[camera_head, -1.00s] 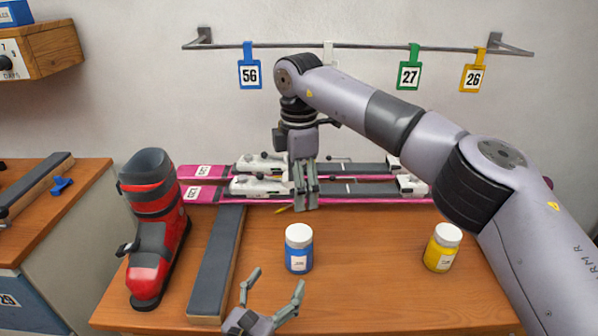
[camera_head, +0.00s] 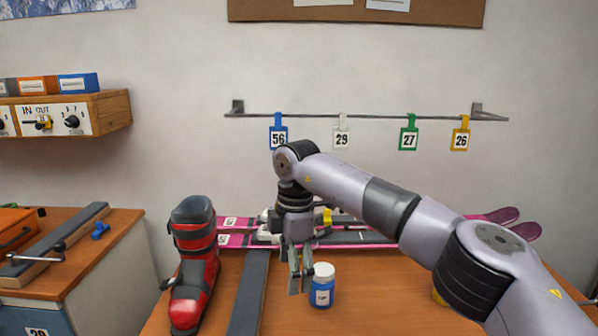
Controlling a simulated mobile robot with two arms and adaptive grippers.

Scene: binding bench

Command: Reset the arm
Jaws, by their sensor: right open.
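My right arm reaches in from the right, across the bench. Its gripper (camera_head: 300,283) hangs down with the fingers open and nothing between them. It shows in front of the pink skis (camera_head: 375,241) and just left of the blue jar (camera_head: 322,290) with a white lid. I cannot tell how far the fingers are from the jar. The arm hides the middle of the skis and nearly all of the yellow jar (camera_head: 437,297). My left gripper is out of view.
A red and black ski boot (camera_head: 194,270) stands at the bench's left, beside a dark-topped bar (camera_head: 250,290). Numbered tags hang on a wall rail (camera_head: 375,116). A side cabinet (camera_head: 105,270) stands left, below a wooden shelf box (camera_head: 112,112).

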